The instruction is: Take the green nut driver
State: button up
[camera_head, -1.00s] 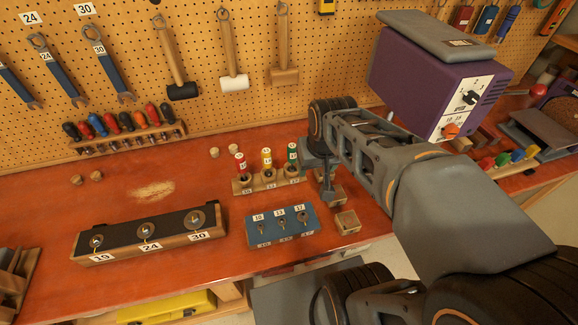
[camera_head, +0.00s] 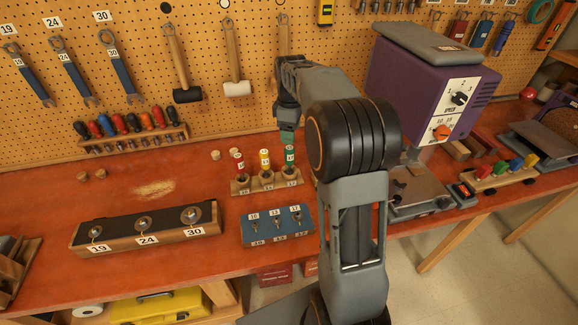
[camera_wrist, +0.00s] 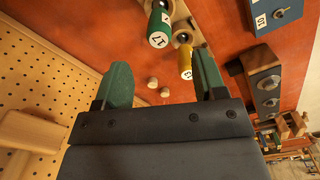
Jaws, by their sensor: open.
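The green nut driver (camera_head: 290,156), labelled 17, stands at the right end of a small wooden rack (camera_head: 243,188) beside a yellow and a red one. In the wrist view its green handle (camera_wrist: 160,20) shows at the top, beyond my fingertips and roughly in line with the gap between them. The yellow nut driver (camera_wrist: 185,60) shows near my right-hand finger there. My gripper (camera_wrist: 163,78) is open and empty, with green fingertips. In the head view my gripper (camera_head: 287,134) hangs just above and behind the green nut driver; its fingertips are small there.
The red nut driver (camera_head: 238,163) is at the rack's left end. A blue block (camera_head: 262,238) with keys labelled 10, 13 and 17 lies in front. A purple machine (camera_head: 420,85) stands to the right. The pegboard (camera_head: 140,60) with hanging mallets is close behind my gripper.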

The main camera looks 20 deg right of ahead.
aim_at(290, 148)
jog(key=shift+w+f+p, duration=0.2)
jog(key=shift+f+p, duration=0.65)
jog(key=shift+f, duration=4.35)
jog(key=shift+c, duration=0.3)
jog(key=c, duration=1)
jog(key=shift+r, duration=0.15)
jog(key=shift+r, duration=0.5)
notch_tip(290, 148, up, 2)
jog(key=shift+r+b, duration=0.1)
jog(key=shift+b, duration=0.2)
jog(key=s+a+r+b, duration=0.1)
jog(key=s+r, duration=0.2)
jog(key=s, duration=0.1)
jog(key=s+a+r+b, duration=0.1)
jog(key=s+r, duration=0.2)
jog(key=s, duration=0.2)
jog(key=s+a+r+b, duration=0.1)
jog(key=s+r, duration=0.2)
jog(key=s, duration=0.1)
jog(key=shift+s+r+b, duration=0.3)
jog(key=shift+s+b, duration=0.05)
jog(key=shift+s, duration=0.05)
